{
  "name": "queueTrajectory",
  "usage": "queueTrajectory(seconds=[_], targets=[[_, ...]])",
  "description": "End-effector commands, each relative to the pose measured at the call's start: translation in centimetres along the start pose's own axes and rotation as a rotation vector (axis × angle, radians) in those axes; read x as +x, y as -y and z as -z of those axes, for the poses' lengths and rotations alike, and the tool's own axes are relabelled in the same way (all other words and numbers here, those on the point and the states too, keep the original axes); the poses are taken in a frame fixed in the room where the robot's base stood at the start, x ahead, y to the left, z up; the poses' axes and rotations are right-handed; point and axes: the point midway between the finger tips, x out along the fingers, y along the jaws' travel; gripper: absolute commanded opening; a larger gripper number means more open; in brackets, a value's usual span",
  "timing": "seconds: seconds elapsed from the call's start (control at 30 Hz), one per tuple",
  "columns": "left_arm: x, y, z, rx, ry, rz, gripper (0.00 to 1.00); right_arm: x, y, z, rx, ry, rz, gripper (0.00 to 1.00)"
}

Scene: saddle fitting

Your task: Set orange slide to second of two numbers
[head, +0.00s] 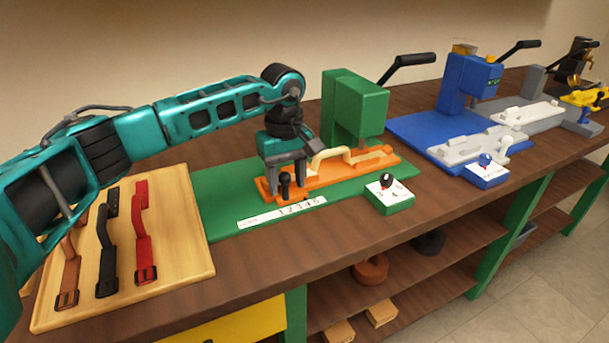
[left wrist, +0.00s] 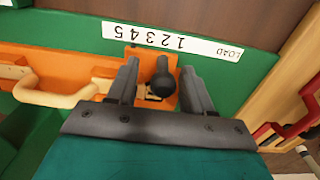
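The orange slide (head: 341,174) lies on the green base plate (head: 222,187), with a cream strap (head: 330,155) on it. Its black knob (head: 285,180) stands upright at the near left end. My left gripper (head: 287,187) reaches down over that end. In the left wrist view, its fingers (left wrist: 160,85) stand on either side of the knob (left wrist: 162,77), with gaps showing. A white scale (left wrist: 172,40) marked LOAD and 1 to 5 runs beside the slide. A small green box (head: 390,201) has a white top with digits too small to read surely. My right gripper is not in view.
A green press (head: 356,108) with a black lever stands behind the slide. A wooden board (head: 180,225) with brown, black and red straps lies at left. A blue station (head: 420,131) stands to the right. The bench's front edge is clear.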

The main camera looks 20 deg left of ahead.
Motion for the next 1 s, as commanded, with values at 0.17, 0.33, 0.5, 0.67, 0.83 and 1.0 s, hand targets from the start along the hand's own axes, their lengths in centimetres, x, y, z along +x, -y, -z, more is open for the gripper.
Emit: queueTrajectory(seconds=[0.17, 0.33, 0.5, 0.67, 0.83, 1.0], targets=[[0.0, 0.0, 0.0, 0.000, 0.000, 0.002, 0.51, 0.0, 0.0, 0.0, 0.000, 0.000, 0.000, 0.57], [-0.4, 0.1, 0.0, 0.000, 0.000, 0.002, 0.51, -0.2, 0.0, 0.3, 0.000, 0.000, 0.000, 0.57], [-1.8, 0.1, 0.0, 0.000, 0.000, 0.002, 0.51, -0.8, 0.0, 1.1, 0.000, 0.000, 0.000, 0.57], [-3.1, 0.1, 0.0, 0.000, 0.000, 0.002, 0.51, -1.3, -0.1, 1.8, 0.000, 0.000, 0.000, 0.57], [-4.5, 0.1, 0.0, 0.000, 0.000, 0.002, 0.51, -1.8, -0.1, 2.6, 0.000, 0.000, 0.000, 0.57], [-5.8, 0.1, 0.0, 0.000, 0.000, 0.002, 0.51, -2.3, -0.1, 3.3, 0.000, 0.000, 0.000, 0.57]])
